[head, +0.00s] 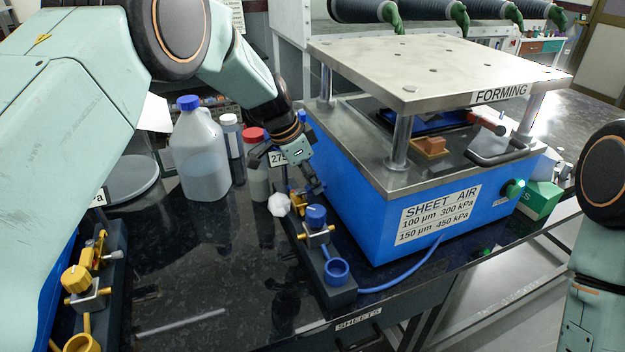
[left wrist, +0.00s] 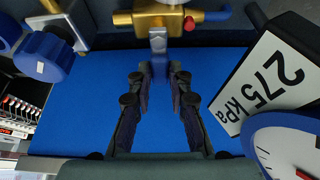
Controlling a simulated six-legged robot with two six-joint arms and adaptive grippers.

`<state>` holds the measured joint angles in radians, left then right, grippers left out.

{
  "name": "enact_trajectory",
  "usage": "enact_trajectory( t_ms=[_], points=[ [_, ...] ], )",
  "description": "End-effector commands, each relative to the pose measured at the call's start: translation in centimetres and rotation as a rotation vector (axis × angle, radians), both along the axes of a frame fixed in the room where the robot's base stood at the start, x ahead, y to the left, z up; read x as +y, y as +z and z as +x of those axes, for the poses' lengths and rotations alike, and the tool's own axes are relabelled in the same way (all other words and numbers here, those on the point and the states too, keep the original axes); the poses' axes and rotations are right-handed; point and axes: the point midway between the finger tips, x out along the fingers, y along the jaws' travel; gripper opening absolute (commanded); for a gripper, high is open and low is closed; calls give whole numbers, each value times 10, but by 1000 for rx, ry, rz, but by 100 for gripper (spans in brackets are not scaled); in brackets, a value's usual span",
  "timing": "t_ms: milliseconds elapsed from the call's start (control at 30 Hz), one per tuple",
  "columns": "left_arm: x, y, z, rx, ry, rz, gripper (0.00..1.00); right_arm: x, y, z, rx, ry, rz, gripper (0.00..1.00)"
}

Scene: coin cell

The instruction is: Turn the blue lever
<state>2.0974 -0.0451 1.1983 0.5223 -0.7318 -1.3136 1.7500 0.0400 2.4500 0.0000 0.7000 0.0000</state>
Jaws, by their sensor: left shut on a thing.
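The blue lever (left wrist: 160,70) hangs from a brass valve (left wrist: 163,19) by a grey metal shank in the left wrist view. My left gripper (left wrist: 160,78) has its two fingers on either side of the lever's blue end and is shut on it. In the head view my left gripper (head: 316,188) reaches down beside the blue forming machine (head: 352,200), behind the blue knob (head: 316,215). There the lever is mostly hidden by the fingers. My right arm shows at the right edge, but its gripper is out of view.
A 275 kPa sign (left wrist: 262,83) and a blue-rimmed gauge (left wrist: 290,150) stand close to the left gripper. A blue ring (head: 337,271) and hose (head: 405,275) lie in front. Bottles (head: 198,150) stand behind left; a yellow-knobbed valve unit (head: 77,279) is at the left.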

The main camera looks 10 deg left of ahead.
Motion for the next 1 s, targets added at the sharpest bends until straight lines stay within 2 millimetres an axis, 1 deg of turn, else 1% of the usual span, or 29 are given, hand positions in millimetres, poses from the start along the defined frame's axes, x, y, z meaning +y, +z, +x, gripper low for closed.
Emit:
enact_trajectory(
  t_ms=[67,100,333,600,700,767,867,1000],
  points=[
    [1,1,0,-2,-3,2,0,0,0,0,0,0,0,40],
    [1,1,0,-1,-3,3,21,0,0,0,0,0,0,40],
    [1,0,0,-1,-1,2,41,0,0,0,0,0,0,40],
    [0,0,0,-1,-1,2,42,0,0,0,0,0,0,40],
    [2,5,0,-2,0,1,42,0,0,0,0,0,0,40],
    [4,11,-1,-3,1,1,42,0,0,0,0,0,0,40],
    [9,27,-5,-3,1,0,42,0,0,0,0,0,0,40],
    [19,54,-11,-5,1,1,42,0,0,0,0,0,0,40]
  ],
)
